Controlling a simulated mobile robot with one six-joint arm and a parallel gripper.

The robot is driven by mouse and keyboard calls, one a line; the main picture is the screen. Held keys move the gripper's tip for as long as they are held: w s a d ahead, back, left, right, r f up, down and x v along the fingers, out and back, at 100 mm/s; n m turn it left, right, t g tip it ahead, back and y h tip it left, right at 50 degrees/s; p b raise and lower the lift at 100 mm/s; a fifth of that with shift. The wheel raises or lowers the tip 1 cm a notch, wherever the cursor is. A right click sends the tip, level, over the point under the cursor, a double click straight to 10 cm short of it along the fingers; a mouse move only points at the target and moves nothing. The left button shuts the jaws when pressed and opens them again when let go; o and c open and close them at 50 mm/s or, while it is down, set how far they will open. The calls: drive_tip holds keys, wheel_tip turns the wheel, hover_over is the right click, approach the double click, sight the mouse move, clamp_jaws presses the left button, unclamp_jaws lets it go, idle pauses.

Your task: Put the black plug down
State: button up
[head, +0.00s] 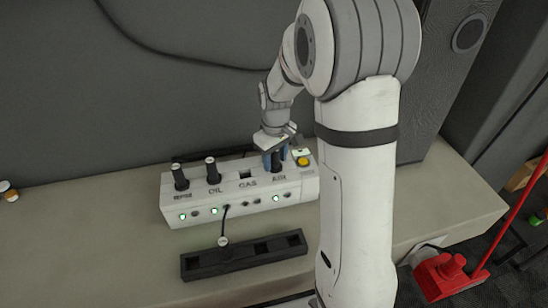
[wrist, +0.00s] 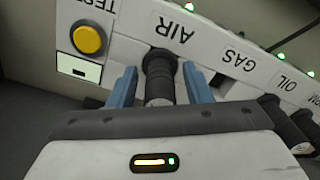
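The black plug (wrist: 160,78) stands in the AIR socket of the white panel box (head: 171,205). In the head view the plug (head: 278,161) is partly hidden by my gripper (head: 275,156). In the wrist view the two blue fingers of my gripper (wrist: 159,67) stand on either side of the plug, with narrow gaps showing. The gripper looks open around it. Two similar black plugs stand at RPM (head: 181,179) and OIL (head: 213,172). The GAS socket (head: 245,175) is empty.
A black strip with square holes (head: 200,266) lies in front of the box, with a thin cable and white tag (head: 223,241) at it. A yellow TEST button (wrist: 88,40) is beside AIR. A red object (head: 440,277) is at lower right. The bench's left side is mostly clear.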

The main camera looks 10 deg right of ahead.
drive_tip(key=shift+r, duration=0.1)
drive_tip(key=shift+w+r, duration=0.1)
drive_tip(key=shift+r, duration=0.5)
wheel_tip(320, 180, up, 11)
drive_tip(key=shift+f+b, duration=0.1)
drive_tip(key=shift+b, duration=0.35)
drive_tip(key=shift+s+r, duration=0.25)
drive_tip(key=s+m+t, duration=0.3)
drive_tip(key=s+m, duration=0.2)
drive_tip(key=s, duration=1.6)
drive_tip(key=shift+s+a, duration=0.2)
drive_tip(key=shift+s, duration=0.05)
drive_tip(key=shift+r, duration=0.15)
